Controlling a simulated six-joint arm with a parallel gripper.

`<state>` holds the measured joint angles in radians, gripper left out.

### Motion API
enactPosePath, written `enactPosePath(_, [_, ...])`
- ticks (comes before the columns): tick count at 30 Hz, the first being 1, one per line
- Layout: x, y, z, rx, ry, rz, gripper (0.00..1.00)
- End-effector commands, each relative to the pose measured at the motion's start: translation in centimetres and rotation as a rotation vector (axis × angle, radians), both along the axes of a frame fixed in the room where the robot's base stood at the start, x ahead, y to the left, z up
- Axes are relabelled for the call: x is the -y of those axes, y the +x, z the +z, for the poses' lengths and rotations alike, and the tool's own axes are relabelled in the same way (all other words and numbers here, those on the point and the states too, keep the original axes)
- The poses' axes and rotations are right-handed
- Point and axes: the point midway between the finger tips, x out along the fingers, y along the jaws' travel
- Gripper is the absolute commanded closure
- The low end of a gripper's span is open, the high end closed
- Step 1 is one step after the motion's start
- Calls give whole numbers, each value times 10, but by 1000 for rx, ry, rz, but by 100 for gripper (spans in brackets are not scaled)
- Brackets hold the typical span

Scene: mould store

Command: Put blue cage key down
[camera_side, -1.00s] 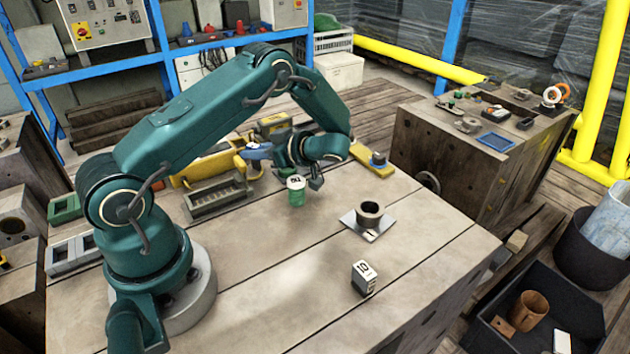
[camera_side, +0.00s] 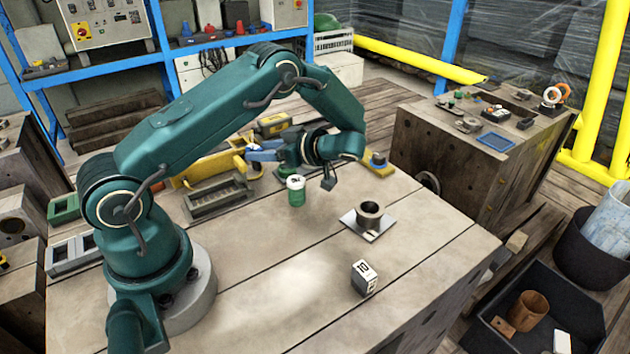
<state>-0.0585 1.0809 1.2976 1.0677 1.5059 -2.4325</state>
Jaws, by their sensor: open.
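My gripper (camera_side: 328,184) is above the table, to the right of a green cylinder (camera_side: 296,196) with a marked white top. It is open, and I see nothing held in it. A blue object (camera_side: 266,151) lies at the back of the table by a yellow piece, left of my wrist. It may be the blue cage key, but it is partly hidden and too small to tell.
A dark ring (camera_side: 369,212) stands on a metal plate (camera_side: 352,222) at the right. A small numbered block (camera_side: 364,279) is near the front. A grey slotted tray (camera_side: 217,200) lies at the left. The front middle of the table is clear.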

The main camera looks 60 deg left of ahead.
Motion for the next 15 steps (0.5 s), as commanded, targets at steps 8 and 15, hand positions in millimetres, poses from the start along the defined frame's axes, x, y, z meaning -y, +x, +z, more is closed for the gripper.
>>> enactPosePath(8, [53,23,23,5,0,-5,51])
enactPosePath(15, [73,31,32,1,0,-2,51])
